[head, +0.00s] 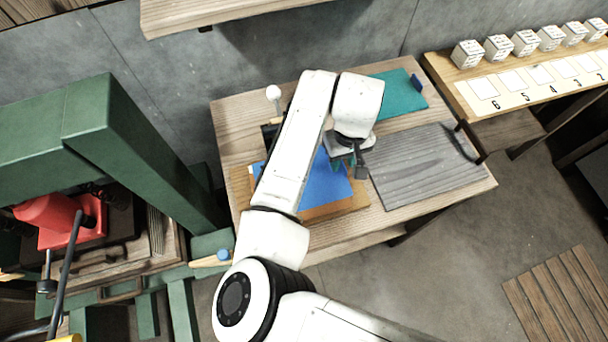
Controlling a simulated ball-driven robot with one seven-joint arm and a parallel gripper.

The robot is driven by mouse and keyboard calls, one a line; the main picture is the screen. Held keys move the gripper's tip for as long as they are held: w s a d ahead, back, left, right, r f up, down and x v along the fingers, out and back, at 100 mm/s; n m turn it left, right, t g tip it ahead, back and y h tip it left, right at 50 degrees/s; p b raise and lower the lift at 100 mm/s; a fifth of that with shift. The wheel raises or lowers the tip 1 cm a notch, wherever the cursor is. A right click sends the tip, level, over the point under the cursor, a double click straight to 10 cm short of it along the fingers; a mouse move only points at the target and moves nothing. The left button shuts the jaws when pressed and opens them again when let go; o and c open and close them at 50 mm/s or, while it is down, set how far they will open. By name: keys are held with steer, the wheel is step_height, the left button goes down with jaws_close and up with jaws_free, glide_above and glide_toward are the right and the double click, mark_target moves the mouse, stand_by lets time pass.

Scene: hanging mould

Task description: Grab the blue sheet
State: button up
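The blue sheet (328,187) lies on a brown wooden board (340,207) on the wooden table, left of the table's middle. My arm covers part of it. My gripper (349,170) is above the right edge of the blue sheet, pointing down. Its fingers are small and partly hidden by the wrist, so I cannot tell whether they are open or shut, or whether they touch the sheet. A bit of teal shows by the fingers.
A teal sheet (399,97) with a dark blue block (417,84) lies at the table's back right. A grey grooved panel (425,168) lies to the right. A white-knobbed lever (273,93) stands behind my arm. A green press frame (125,150) stands left. Numbered dice sit on a shelf (500,107).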

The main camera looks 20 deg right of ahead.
jaws_close()
steer(key=shift+r, duration=0.15)
stand_by(0.4)
